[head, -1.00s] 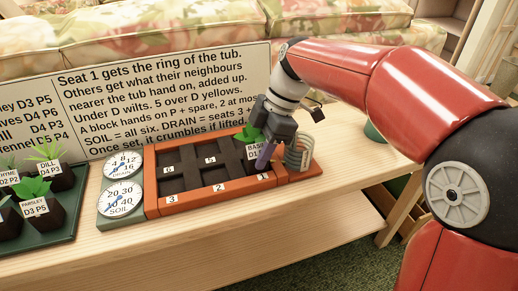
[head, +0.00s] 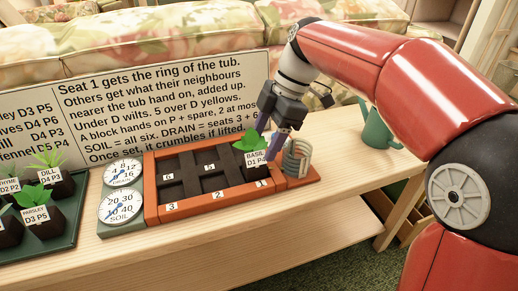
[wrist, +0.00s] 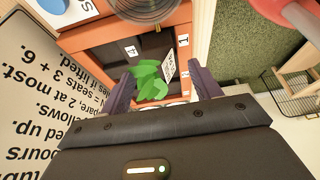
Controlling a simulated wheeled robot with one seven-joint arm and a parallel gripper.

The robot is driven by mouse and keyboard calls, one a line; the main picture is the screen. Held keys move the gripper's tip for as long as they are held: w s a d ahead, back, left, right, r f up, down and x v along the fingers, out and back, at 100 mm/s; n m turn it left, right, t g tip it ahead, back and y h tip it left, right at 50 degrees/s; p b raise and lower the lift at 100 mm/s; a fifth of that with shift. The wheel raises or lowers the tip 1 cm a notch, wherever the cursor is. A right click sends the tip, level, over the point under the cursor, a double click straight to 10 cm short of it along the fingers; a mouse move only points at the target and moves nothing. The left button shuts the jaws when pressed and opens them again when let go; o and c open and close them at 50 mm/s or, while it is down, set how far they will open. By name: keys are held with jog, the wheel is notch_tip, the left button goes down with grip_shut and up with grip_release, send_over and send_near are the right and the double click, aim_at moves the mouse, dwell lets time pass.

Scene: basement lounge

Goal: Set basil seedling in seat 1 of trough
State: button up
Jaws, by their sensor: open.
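The basil seedling (head: 256,158), a dark block with green leaves and a card reading BASIL D1, stands upright at the right end of the orange trough (head: 188,217). It appears to be in the front right cell, behind the number 1; its base is hidden. The wrist view shows its leaves (wrist: 150,82) and card, with the numbers 4 and 1 close by. My gripper (head: 270,138) is open, just behind and right of the seedling. In the wrist view its purple fingers (wrist: 160,88) are spread wide, with the leaves between them in the picture.
Two dials (head: 121,190) stand left of the trough. A green tray (head: 72,236) holds several seedlings. A rules sign (head: 165,100) stands behind. A teal watering can (head: 378,135) is at right.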

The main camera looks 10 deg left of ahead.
jog(key=p+v, duration=0.1)
jog(key=v, duration=0.6)
jog(key=s+d+f+m+t+h, duration=0.2)
jog(key=s+d+f+m+t, duration=0.2)
jog(key=s+d+m, duration=0.4)
jog(key=s+d+f+m+t+h, duration=0.1)
jog(key=s+d+f+m+t, duration=0.2)
jog(key=s+d+f+m, duration=0.4)
jog(key=s+d+m, duration=0.2)
jog(key=d+m, duration=0.5)
jog(key=m, duration=0.2)
jog(key=shift+f+t+h, duration=0.3)
jog(key=shift+t+h, duration=0.1)
jog(key=shift+s, duration=0.1)
